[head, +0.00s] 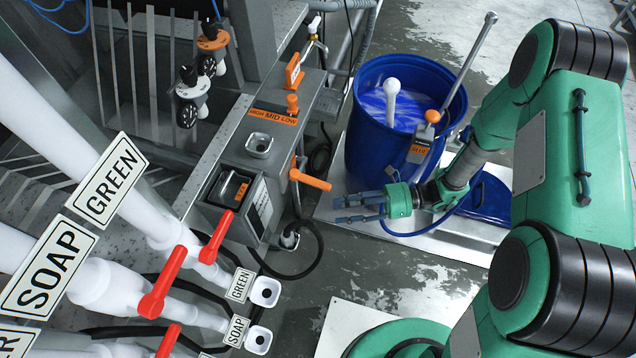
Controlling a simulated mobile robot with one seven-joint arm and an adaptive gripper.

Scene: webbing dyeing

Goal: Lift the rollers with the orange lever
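An orange lever (311,180) sticks out to the right from the side of the grey control box (262,135). My gripper (340,209), with blue-grey fingers, is a little to the right of and below the lever's free end in the head view. Its fingers point left, stand apart and hold nothing. Another orange lever (293,71) stands upright at the box's far end. A smaller orange knob (292,104) sits by the HIGH MID LOW label (273,116). I cannot make out the rollers.
A blue barrel (360,130) with blue liquid and a white-handled tool (391,92) stands behind my gripper. White pipes with red valve handles (163,283) and SOAP and GREEN signs fill the lower left. A black cable (318,250) hangs below the box.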

